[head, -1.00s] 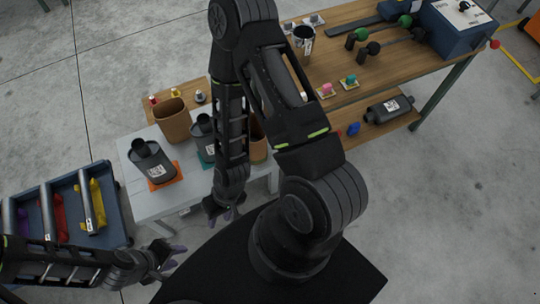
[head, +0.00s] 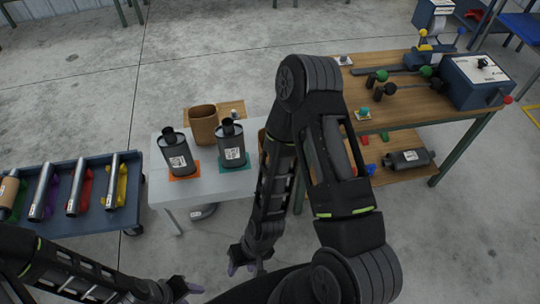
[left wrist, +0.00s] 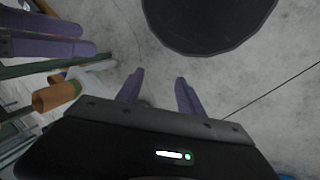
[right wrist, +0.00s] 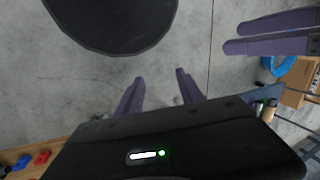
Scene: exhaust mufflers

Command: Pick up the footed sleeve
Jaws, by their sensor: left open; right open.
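I cannot say for sure which thing is the footed sleeve; no clearly footed sleeve shows now. Bare metal tubes (head: 77,190) lie on the blue cart at the left. A short silver cylinder seen earlier on the wooden bench is not visible now; my right arm covers that area. My right gripper (head: 241,271) is open and empty, low in front of the grey table; its spread purple fingers show in the right wrist view (right wrist: 156,84). My left gripper (head: 192,289) is open and empty at the bottom; its fingers show in the left wrist view (left wrist: 157,86).
The grey table (head: 212,185) bears two dark mufflers (head: 176,155) and a brown bin (head: 203,126). The blue cart (head: 95,221) stands left of it. The wooden bench (head: 428,118) at right holds a blue box (head: 478,82); a muffler (head: 408,159) lies on its lower shelf.

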